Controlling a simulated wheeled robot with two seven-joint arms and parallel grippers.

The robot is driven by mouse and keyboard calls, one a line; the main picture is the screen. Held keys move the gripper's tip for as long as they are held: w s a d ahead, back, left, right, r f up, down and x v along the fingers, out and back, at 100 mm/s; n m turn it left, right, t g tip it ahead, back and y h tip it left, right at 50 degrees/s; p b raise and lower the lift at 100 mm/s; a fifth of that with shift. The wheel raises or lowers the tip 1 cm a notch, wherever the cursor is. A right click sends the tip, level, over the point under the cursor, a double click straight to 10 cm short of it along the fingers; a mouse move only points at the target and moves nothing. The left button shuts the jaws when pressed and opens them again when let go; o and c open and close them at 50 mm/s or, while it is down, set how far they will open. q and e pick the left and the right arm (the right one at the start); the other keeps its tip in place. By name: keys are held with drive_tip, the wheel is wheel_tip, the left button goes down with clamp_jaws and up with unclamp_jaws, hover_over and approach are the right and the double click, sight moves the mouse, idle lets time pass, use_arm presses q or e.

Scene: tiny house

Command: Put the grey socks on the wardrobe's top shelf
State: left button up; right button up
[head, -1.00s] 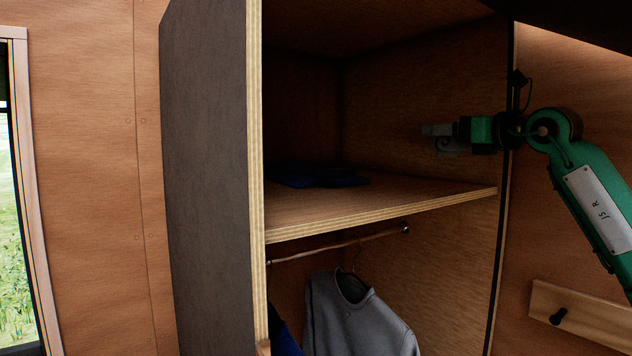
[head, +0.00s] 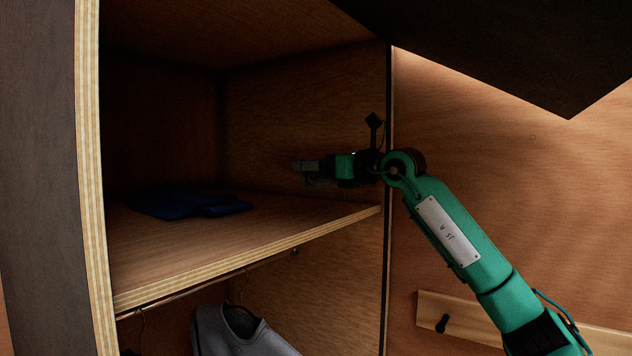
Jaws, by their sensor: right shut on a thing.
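The wardrobe (head: 88,200) stands open, and its top shelf (head: 240,245) is a plain wooden board. My right gripper (head: 310,172) reaches in from the right, above the right part of that shelf. It is shut on a small grey bundle, the grey socks (head: 311,182), which is dim and partly hidden by the fingers. A gap shows between the bundle and the board. My left gripper is not in view.
Folded dark blue clothing (head: 190,204) lies at the back left of the shelf. The shelf's front and right are bare. A grey top (head: 232,333) hangs below. A dark panel (head: 500,45) overhangs at upper right; a peg rail (head: 470,322) is on the wall.

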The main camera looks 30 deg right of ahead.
sight(319, 184)
drive_tip(key=shift+s+f+p, duration=0.15)
drive_tip(key=shift+f+p, duration=0.15)
drive_tip(key=shift+f, duration=0.3)
drive_tip(key=shift+s+f+p, duration=0.15)
drive_tip(key=shift+f+p, duration=0.15)
drive_tip(key=shift+f, duration=1.1)
drive_tip(key=shift+a+f, duration=0.1)
drive_tip(key=shift+f, duration=0.1)
drive_tip(key=o, duration=1)
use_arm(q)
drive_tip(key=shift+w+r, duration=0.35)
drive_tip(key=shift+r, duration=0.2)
use_arm(e)
drive_tip(key=shift+r, duration=0.15)
